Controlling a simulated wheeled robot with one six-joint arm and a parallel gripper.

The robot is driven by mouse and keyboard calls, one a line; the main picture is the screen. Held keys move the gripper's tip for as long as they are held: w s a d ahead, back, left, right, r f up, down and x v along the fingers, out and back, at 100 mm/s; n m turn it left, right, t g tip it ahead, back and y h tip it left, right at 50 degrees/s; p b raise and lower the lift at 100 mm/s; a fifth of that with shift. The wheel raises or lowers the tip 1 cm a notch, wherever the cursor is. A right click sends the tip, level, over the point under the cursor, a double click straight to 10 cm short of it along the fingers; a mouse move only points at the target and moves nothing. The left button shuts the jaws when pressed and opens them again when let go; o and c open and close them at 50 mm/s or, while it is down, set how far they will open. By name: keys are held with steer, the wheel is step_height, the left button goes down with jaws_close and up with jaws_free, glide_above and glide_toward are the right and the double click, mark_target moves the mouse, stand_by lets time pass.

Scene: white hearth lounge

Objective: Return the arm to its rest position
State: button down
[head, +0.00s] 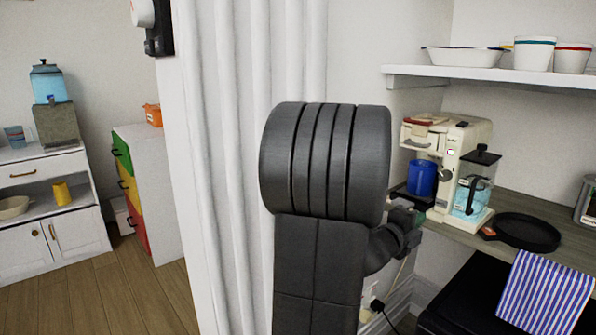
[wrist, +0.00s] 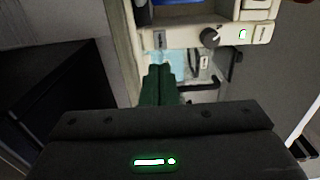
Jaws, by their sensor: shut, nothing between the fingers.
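My arm rises through the middle of the head view, its large dark joint in front of the white wall edge. My gripper (wrist: 160,72) shows in the wrist view with its dark green fingers together and nothing between them. It points toward the cream coffee machine (wrist: 222,36), which also shows in the head view (head: 447,150). The fingertips appear close to the machine's glass jug in the wrist view, but I cannot tell the gap.
The coffee machine stands on a wooden counter (head: 545,204) with a blue mug (head: 422,178), a glass jug (head: 470,197) and a black pan (head: 525,232). A shelf (head: 490,76) with bowls is above. A striped towel (head: 545,295) hangs in front. Open floor (head: 90,290) lies left.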

steer(key=shift+v, duration=0.95)
